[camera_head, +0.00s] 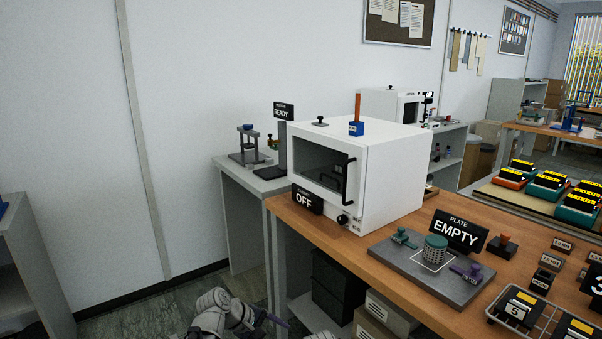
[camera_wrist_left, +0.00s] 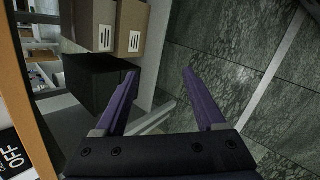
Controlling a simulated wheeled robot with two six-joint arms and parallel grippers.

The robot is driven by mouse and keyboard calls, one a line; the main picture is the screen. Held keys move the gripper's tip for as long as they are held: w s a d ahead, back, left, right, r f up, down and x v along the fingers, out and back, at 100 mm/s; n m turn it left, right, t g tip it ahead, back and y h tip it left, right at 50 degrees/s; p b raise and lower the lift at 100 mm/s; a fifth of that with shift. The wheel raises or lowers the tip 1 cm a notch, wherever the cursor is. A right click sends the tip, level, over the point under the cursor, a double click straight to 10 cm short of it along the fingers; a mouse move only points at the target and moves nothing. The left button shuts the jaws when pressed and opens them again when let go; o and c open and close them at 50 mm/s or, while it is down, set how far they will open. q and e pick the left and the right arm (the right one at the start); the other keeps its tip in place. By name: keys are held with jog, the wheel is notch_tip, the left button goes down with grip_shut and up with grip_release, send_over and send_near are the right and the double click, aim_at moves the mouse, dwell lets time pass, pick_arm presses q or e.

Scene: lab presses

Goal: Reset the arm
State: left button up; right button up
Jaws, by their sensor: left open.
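My left arm (camera_head: 212,312) shows at the bottom of the head view, low in front of the bench and over the floor. In the left wrist view my left gripper (camera_wrist_left: 160,76) is open, with its two purple fingers apart and nothing between them. Beyond the fingers are a dark box and the green-grey floor. My right gripper is not in view.
A wooden bench (camera_head: 357,247) carries a white oven (camera_head: 395,180) with an OFF sign (camera_head: 307,199) and a plate (camera_head: 405,262) marked EMPTY. Boxes (camera_head: 385,312) sit below it. A grey shelf (camera_head: 22,275) stands left; floor between is clear.

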pick_arm(q)
jog(key=s+a+f+m+g+y, duration=0.1)
jog(key=s+a+f+m+y, duration=0.1)
jog(key=s+a+m+y, duration=0.3)
jog(key=s+a+f+m+g+y, duration=0.2)
jog(key=s+a+f+m, duration=0.1)
jog(key=s+a+m, duration=0.3)
jog(key=s+d+r+m+p, duration=0.1)
jog(key=s+d+r+p, duration=0.1)
jog(key=d+r+p, duration=0.2)
jog(key=s+d+r+m+y+p, duration=0.1)
jog(key=s+d+r+p, duration=0.1)
jog(key=r+p, duration=0.7)
jog(key=s+d+r+p, duration=0.3)
jog(key=d+r+p, duration=0.2)
jog(key=r+p, duration=0.2)
jog(key=shift+d+r+m+g, duration=0.15)
jog(key=shift+d+m+g, duration=0.2)
jog(key=shift+m+g, duration=0.05)
